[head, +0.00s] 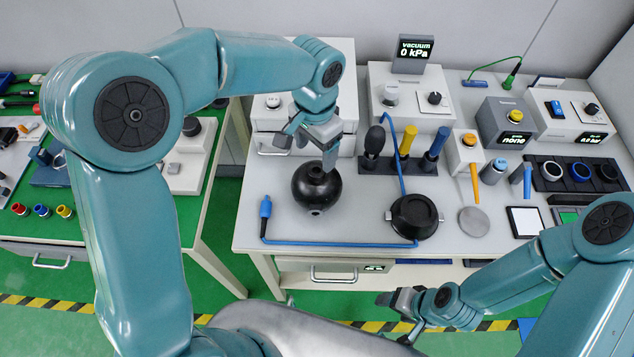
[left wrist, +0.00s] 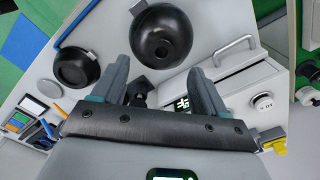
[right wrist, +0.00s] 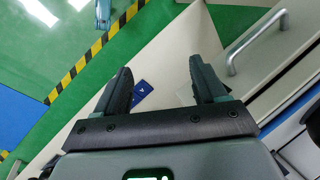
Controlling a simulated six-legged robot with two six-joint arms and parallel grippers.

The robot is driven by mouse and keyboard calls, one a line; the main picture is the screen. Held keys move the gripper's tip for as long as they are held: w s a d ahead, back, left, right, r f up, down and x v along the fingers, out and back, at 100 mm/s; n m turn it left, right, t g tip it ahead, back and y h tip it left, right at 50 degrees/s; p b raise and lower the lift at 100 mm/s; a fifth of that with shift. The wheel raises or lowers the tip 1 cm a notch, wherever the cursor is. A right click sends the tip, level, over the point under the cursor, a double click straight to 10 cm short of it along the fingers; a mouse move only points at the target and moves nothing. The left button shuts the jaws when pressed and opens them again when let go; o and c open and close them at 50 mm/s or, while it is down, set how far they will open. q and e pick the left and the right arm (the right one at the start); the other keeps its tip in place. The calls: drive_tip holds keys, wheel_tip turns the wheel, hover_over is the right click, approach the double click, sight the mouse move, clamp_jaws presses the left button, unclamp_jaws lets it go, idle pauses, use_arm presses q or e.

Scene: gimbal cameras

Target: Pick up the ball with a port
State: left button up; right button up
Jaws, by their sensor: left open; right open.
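The ball with a port is a black sphere (head: 318,187) on the white bench; a small dark round opening shows on its side in the left wrist view (left wrist: 162,36). My left gripper (head: 313,136) is open and empty, just above and behind the ball in the head view. In the left wrist view the ball lies beyond my left fingertips (left wrist: 160,78), apart from them. My right gripper (head: 398,318) is open and empty, low in front of the bench; the right wrist view shows its spread fingers (right wrist: 160,80).
A black round lidded piece (head: 413,217) stands right of the ball. A blue hose (head: 340,243) runs along the bench front. A rack with black, yellow and blue handles (head: 397,163) and a vacuum display (head: 412,55) stand behind. Bare bench (head: 345,220) lies between ball and lidded piece.

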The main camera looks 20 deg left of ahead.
sight(316, 167)
use_arm(q)
wheel_tip(316, 167, down, 2)
drive_tip(key=f, duration=0.1)
drive_tip(key=f+p, duration=0.1)
drive_tip(key=f, duration=0.3)
drive_tip(key=shift+w+f, duration=0.25)
drive_tip(key=shift+w, duration=0.1)
clamp_jaws()
